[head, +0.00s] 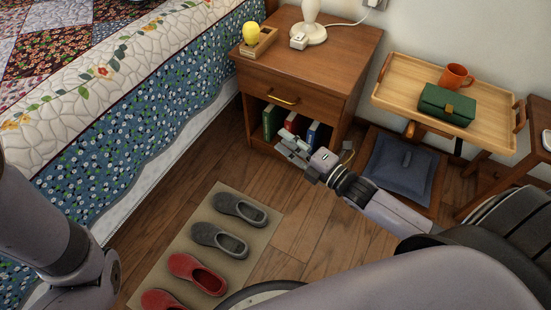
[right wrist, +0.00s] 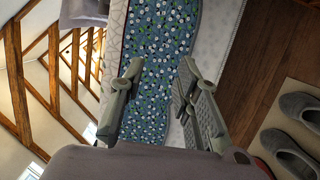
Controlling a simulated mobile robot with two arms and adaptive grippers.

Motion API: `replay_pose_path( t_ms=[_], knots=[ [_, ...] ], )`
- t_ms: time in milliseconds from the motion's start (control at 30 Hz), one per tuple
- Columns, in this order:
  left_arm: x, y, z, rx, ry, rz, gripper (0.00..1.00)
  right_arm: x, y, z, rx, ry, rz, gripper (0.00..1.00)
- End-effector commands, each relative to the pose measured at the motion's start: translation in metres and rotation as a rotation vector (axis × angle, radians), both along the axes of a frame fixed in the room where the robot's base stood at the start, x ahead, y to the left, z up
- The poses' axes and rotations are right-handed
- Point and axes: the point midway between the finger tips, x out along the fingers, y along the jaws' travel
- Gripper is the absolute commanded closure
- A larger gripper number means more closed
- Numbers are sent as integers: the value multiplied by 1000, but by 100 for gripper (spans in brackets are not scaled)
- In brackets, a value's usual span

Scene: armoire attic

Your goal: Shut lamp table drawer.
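The lamp table (head: 338,64) is a brown wooden nightstand beside the bed, in the head view. Its drawer (head: 262,84) has a brass handle (head: 283,99). The drawer front looks about flush with the table; a small gap cannot be ruled out. My right gripper (head: 290,148) is in front of the table, lower than the handle and apart from it, near the open shelf. In the right wrist view its fingers (right wrist: 157,98) are spread with nothing between them. My left arm shows at the lower left of the head view, but its gripper is out of view.
A lamp (head: 311,22) and yellow object (head: 251,32) stand on the table. The bed (head: 140,110) is left, a tray table (head: 404,80) right. A mat (head: 204,209) with shoes lies on the floor in front.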

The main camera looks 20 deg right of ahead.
Motion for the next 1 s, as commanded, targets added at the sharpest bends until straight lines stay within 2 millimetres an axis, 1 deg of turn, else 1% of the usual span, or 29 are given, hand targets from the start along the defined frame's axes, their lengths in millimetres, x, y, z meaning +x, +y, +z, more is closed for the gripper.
replay_pose_path(
  t_ms=[33,200,300,400,600,1000],
  knots=[
    [0,0,0,0,0,0,83,-7,9,0,6,2,0,70],
    [0,0,-2,0,0,0,83,-26,32,0,4,1,0,70],
    [0,0,-2,0,0,0,83,-33,42,0,4,2,-1,70],
    [0,0,3,0,0,0,83,-39,49,1,3,1,-2,70],
    [0,0,4,0,0,0,83,-42,54,0,-1,-1,-1,70],
    [0,0,4,0,0,0,83,-42,54,0,0,0,0,70]
  ],
)
